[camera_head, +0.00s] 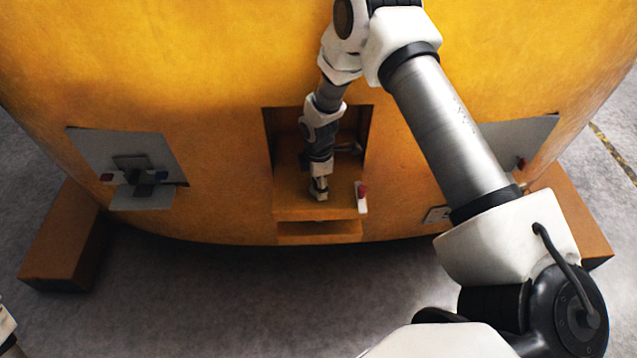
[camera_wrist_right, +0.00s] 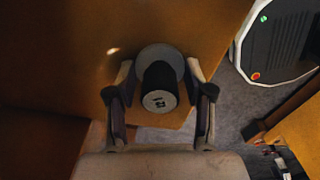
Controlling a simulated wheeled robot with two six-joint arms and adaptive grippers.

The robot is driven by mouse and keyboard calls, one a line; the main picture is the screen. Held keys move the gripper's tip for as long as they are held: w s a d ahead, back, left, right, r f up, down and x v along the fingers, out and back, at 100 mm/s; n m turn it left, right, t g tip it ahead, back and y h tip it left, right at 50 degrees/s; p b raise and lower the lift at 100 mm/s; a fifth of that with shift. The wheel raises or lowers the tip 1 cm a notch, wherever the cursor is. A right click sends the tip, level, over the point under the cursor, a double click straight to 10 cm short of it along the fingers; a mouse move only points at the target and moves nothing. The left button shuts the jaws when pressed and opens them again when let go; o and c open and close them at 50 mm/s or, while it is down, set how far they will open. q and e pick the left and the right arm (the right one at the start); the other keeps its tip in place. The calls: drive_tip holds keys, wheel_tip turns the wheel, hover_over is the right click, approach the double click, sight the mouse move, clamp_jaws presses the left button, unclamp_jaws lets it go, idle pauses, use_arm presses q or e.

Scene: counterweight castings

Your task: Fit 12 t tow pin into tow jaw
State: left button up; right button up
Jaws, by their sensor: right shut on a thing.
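The tow jaw (camera_head: 290,207) is an orange ledge with a slot below it, in a recess at the middle of the big yellow casting (camera_head: 220,160). My right gripper (camera_head: 319,193) points down at the jaw's upper plate. In the wrist view the fingers of my right gripper (camera_wrist_right: 160,100) are shut on the tow pin. The tow pin (camera_wrist_right: 160,98) shows a black round head with a pale mark and a grey collar, over the orange plate (camera_wrist_right: 210,40). Its lower end is hidden, so I cannot tell how deep it sits. My left gripper is not in view.
A small red-and-white piece (camera_head: 362,197) stands at the jaw's right edge. A grey plate with a dark fitting (camera_head: 140,175) is on the casting at left; another grey plate (camera_head: 525,140) is partly behind my right arm. Orange blocks (camera_head: 65,235) flank the casting. The grey floor in front is clear.

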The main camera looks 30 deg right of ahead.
drive_tip(key=o, duration=1.4)
drive_tip(key=shift+o, duration=0.4)
drive_tip(key=shift+r, duration=0.1)
wheel_tip(320, 180, up, 12)
drive_tip(key=shift+s, duration=0.1)
